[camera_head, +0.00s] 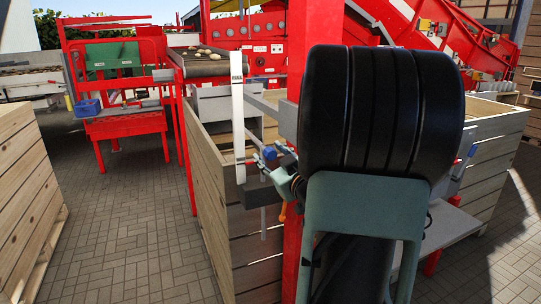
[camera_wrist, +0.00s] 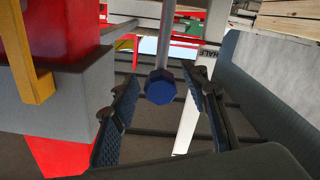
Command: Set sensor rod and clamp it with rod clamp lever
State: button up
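A blue faceted knob (camera_wrist: 160,87) sits on the end of a grey rod (camera_wrist: 178,45) in the wrist view, probably the sensor rod. My gripper (camera_wrist: 155,105) is open, with one finger to each side of the knob in the picture and visible gaps. I cannot tell how deep the knob sits between them. In the head view my gripper (camera_head: 264,163) is beside the red post, near a small blue part (camera_head: 270,153). A yellow-orange bar (camera_wrist: 30,60), possibly the clamp lever, shows at the upper left in the wrist view. My arm hides much of the clamp area.
A white upright bar (camera_head: 238,110) stands just left of my gripper. A red post (camera_head: 294,245) and a wooden crate (camera_head: 208,185) are close by. A red machine with a conveyor (camera_head: 203,65) stands behind. Paved floor (camera_head: 130,230) is open at the left.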

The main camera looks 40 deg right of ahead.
jog(key=shift+s, duration=0.1)
jog(key=v, duration=1.2)
